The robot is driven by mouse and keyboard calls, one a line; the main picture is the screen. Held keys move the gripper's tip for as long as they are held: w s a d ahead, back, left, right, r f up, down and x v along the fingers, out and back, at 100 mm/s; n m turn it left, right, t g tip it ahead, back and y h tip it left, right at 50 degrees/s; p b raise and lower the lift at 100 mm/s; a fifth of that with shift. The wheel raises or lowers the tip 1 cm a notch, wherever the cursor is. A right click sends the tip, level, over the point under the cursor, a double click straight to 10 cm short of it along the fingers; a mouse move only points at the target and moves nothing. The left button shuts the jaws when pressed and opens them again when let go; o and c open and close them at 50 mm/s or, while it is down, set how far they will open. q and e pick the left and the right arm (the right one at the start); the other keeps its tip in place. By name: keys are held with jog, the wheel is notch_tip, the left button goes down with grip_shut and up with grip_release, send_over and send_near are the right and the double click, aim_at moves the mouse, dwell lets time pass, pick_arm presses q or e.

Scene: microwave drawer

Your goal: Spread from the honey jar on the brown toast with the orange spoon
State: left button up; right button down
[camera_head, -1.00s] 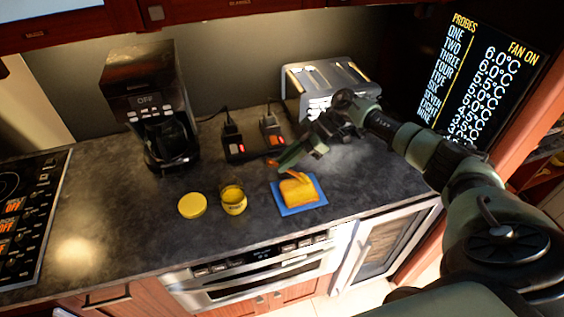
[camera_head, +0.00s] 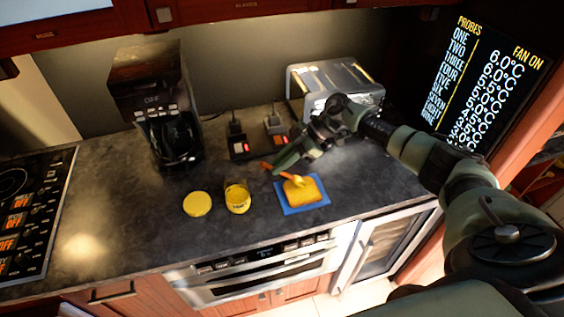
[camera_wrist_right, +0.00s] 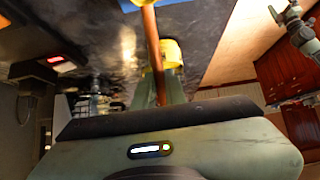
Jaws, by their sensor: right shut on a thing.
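My right gripper (camera_head: 284,163) is shut on the orange spoon (camera_head: 283,173), just behind and left of the toast. The handle also shows in the right wrist view (camera_wrist_right: 151,40). The spoon's yellow-coated bowl end is over the toast (camera_head: 307,192), and I cannot tell if it touches. The toast looks golden yellow on top and lies on a blue square plate (camera_head: 290,210). The open honey jar (camera_head: 237,199) stands left of it. A green-grey arm part, likely my left arm, shows at the right wrist view's edge; its jaw state is unclear.
A yellow lid (camera_head: 197,204) lies left of the jar. A coffee maker (camera_head: 157,105) stands at the back left and a toaster (camera_head: 333,85) at the back right. Plugged-in sockets (camera_head: 240,148) are between them. The counter's front edge is close to the plate.

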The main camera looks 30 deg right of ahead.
jog(key=shift+a, duration=0.2)
jog(key=shift+w+a+r+p, duration=0.1)
jog(key=shift+w+a+p, duration=0.1)
jog(key=shift+a+p, duration=0.3)
jog(key=shift+w+a+p, duration=0.2)
jog(key=shift+a+p, duration=0.05)
jog(key=shift+a, duration=0.45)
jog(key=shift+d, duration=0.2)
jog(key=shift+s+d, duration=0.2)
jog(key=shift+d, duration=0.4)
jog(key=shift+s+d, duration=0.15)
jog(key=shift+d, duration=0.45)
jog(key=shift+d+b, duration=0.2)
jog(key=shift+b, duration=0.1)
jog(key=shift+s+d, duration=0.2)
jog(key=shift+d, duration=0.4)
jog(key=shift+s+d, duration=0.2)
jog(key=shift+d, duration=0.35)
jog(key=shift+a, duration=0.1)
